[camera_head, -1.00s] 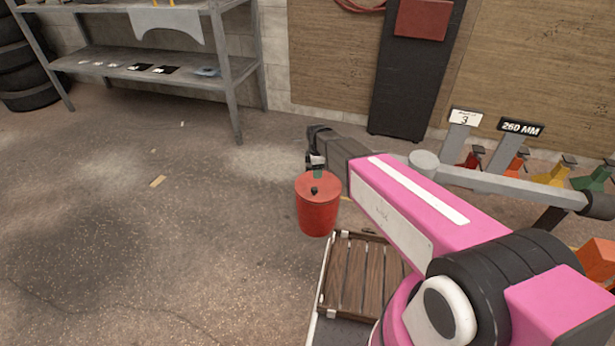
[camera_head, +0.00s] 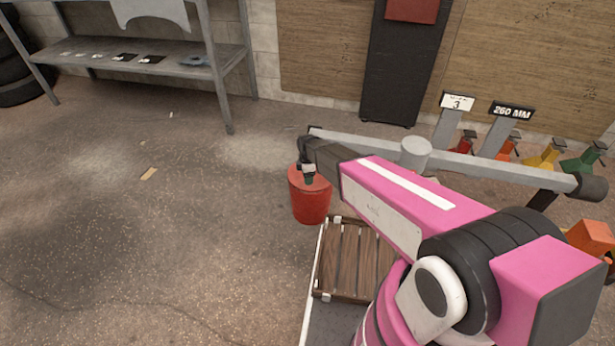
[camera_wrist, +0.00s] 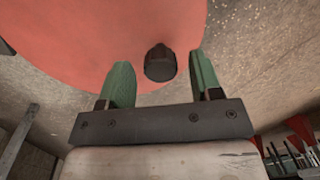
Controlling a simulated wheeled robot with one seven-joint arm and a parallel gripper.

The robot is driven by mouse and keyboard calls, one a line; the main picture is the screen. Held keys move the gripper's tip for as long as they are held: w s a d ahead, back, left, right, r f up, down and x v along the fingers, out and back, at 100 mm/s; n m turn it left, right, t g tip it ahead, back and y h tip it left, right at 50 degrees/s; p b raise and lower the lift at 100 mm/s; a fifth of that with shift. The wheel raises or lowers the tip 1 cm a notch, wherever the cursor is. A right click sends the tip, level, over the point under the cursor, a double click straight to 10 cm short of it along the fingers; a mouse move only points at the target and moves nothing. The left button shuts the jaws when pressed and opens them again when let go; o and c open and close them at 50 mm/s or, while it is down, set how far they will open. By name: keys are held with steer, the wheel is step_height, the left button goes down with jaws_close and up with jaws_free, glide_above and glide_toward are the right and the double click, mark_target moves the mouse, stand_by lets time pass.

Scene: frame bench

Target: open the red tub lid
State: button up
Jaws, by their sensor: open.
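The red tub (camera_head: 311,205) stands upright in the middle of the head view, beyond the wooden slatted crate. Its flat red lid (camera_wrist: 95,40) fills the upper left of the wrist view and looks closed. A dark knob (camera_wrist: 160,62) on the lid shows between the two green fingers of my gripper (camera_wrist: 157,75). The fingers are open, one on each side of the knob, with a gap on both sides. In the head view my gripper (camera_head: 308,179) is over the lid and hides the knob.
The wooden slatted crate (camera_head: 340,262) lies in front of the tub, beside my arm. A grey rail (camera_head: 490,168) with coloured clamps near it runs behind to the right. A metal shelf (camera_head: 150,66) stands at the back left.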

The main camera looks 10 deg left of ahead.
jaws_close()
steer(key=shift+w+r, duration=0.1)
steer(key=shift+r, duration=0.05)
stand_by(0.6)
